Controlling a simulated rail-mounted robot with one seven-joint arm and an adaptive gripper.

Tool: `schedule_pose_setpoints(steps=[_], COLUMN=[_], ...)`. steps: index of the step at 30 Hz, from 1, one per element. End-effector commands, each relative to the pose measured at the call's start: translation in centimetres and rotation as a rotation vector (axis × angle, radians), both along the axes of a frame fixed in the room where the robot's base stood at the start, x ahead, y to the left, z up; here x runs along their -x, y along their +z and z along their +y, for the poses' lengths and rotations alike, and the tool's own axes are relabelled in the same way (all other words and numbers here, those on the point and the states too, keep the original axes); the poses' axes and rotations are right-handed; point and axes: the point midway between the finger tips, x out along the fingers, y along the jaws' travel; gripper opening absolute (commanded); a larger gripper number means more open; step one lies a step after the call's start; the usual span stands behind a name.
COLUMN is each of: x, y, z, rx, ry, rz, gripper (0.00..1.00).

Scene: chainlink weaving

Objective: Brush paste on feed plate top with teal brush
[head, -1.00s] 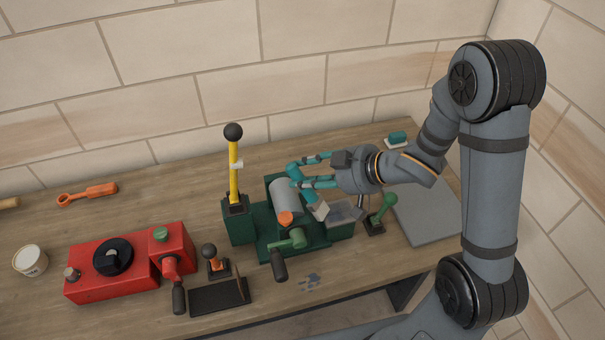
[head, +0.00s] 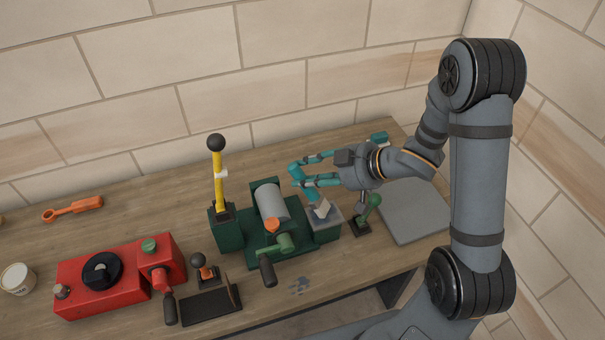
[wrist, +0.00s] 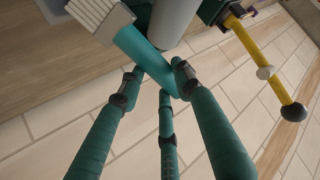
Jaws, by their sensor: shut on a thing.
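My gripper (head: 299,174) has teal fingers and is shut on the teal brush (head: 309,195), to the right of the grey roller. The brush slants down to the right, with its pale bristles (head: 322,209) over the grey feed plate (head: 333,219) on the right of the green machine. I cannot tell whether the bristles touch the plate. In the wrist view the brush (wrist: 146,51) crosses between the fingers, with its bristles (wrist: 98,14) at the upper left. No paste can be made out on the plate.
The green machine has a grey roller (head: 270,202), a crank (head: 266,270) and a yellow lever (head: 219,180). A green-knobbed lever (head: 371,205) stands close right of the plate. A red machine (head: 130,285) and a white tub (head: 18,279) are left. A grey mat (head: 415,212) lies right.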

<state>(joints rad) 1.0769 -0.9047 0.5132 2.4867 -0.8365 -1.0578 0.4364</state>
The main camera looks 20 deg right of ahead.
Motion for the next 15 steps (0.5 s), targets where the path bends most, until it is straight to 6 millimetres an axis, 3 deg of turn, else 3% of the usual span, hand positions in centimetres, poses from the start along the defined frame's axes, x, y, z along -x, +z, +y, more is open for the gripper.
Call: schedule_pose_setpoints(steps=[15], x=[-0.3], y=[0.2], z=[-2.3], rx=[0.002], ry=[-0.004], rz=[0.006], gripper=[0.07])
